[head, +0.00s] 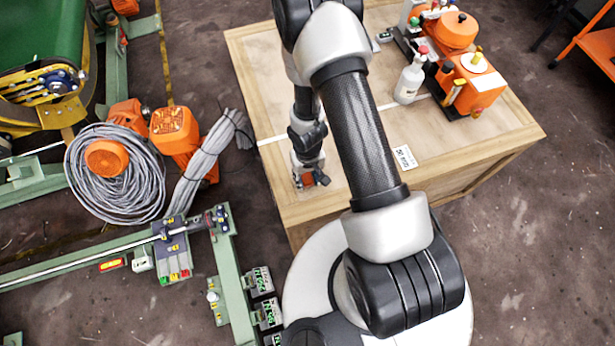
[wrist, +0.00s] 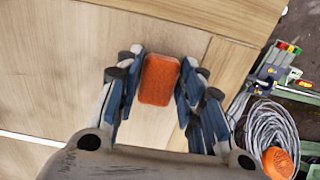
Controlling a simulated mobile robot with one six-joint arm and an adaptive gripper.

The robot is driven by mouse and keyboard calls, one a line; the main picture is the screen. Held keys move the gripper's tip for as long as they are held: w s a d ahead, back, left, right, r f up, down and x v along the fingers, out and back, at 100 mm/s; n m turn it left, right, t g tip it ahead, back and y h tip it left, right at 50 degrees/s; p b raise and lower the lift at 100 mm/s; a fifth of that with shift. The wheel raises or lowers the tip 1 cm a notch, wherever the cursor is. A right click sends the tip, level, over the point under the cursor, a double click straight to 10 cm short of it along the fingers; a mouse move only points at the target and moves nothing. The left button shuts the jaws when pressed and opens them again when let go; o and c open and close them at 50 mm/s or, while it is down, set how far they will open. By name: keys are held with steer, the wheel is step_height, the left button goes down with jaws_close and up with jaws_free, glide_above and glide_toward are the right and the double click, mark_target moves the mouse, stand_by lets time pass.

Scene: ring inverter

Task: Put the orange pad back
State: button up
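The orange pad (wrist: 160,80) is a small rounded block with a rough face, seen in the wrist view over the wooden top. My gripper (wrist: 162,75) has its two blue-lined fingers on either side of the pad, very close to its left and right edges. I cannot tell whether the fingers press on it or whether the pad still rests on the wood. In the head view my gripper (head: 309,180) points down, low over the near left part of the wooden crate (head: 250,75), with a bit of orange at its tips.
An orange machine (head: 475,82) and a white bottle (head: 410,78) stand on the crate's far right. A white label (head: 405,157) lies on its top. Left of the crate are a coiled grey cable (head: 115,175) and a green frame (head: 232,285). The crate top around my gripper is mostly clear.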

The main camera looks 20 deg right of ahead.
steer(key=o, duration=0.3)
steer(key=shift+o, duration=0.2)
steer(key=shift+r, duration=0.1)
step_height(320, 180, up, 12)
steer(key=p, duration=1.2)
step_height(320, 180, up, 29)
steer(key=t+h, duration=0.1)
steer(key=t, duration=0.2)
glide_above(308, 179)
steer(key=w+d, duration=0.2)
steer(key=s+a+r+t+y, duration=0.1)
steer(key=s+a+r, duration=0.1)
steer(key=s+r, duration=1.4)
steer(key=shift+s+t, duration=0.15)
steer(key=shift+t, duration=0.25)
